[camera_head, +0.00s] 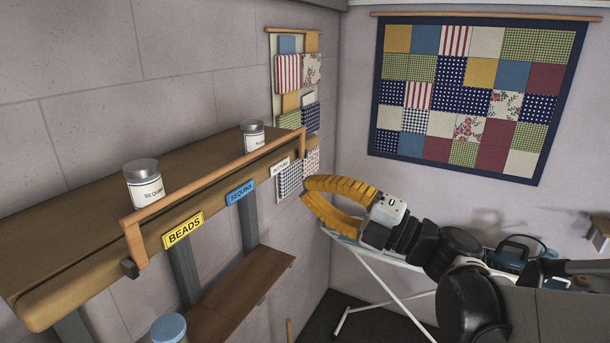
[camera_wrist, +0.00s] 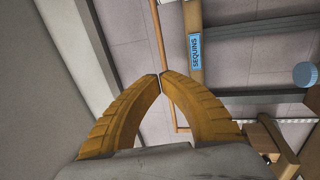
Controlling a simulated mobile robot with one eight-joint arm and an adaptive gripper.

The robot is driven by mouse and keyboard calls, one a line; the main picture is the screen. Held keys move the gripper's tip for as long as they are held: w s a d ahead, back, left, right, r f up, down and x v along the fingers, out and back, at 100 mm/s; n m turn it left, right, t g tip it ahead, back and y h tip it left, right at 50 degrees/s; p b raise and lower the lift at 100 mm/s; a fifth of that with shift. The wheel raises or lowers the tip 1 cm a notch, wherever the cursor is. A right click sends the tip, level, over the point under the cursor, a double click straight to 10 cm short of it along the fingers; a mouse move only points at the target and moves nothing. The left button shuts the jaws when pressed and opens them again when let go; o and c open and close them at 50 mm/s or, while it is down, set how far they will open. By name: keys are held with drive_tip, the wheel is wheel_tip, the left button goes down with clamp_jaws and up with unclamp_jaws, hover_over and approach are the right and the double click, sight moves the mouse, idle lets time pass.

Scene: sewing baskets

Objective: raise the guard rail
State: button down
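The guard rail (camera_head: 215,180) is a thin wooden bar on short end posts along the front edge of the wooden shelf (camera_head: 75,285). In the head view its posts stand up, and the bar runs above the shelf edge. My gripper (camera_head: 304,190) has orange curved fingers, below and close to the rail's far right end. In the wrist view, the tips of my gripper (camera_wrist: 161,76) meet with nothing visible between them. The rail (camera_wrist: 157,32) passes behind the tips there; I cannot tell whether they touch it.
A sequins jar (camera_head: 144,183) and another jar (camera_head: 253,136) stand on the shelf behind the rail. A lower shelf (camera_head: 240,295) and a blue-lidded jar (camera_head: 169,328) are below. Fabric swatches (camera_head: 289,72) hang by the corner. An ironing board (camera_head: 375,253) stands behind my arm.

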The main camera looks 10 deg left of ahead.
sight(250, 159)
drive_tip(key=p+x, duration=0.3)
drive_tip(key=x, duration=0.9)
drive_tip(key=shift+w+a, duration=0.2)
drive_tip(key=shift+a, duration=0.05)
drive_tip(key=shift+r, duration=0.1)
drive_tip(key=shift+w+a+b, duration=0.2)
drive_tip(key=shift+a+b, duration=0.25)
drive_tip(key=shift+r, duration=0.2)
drive_tip(key=shift+f, duration=0.1)
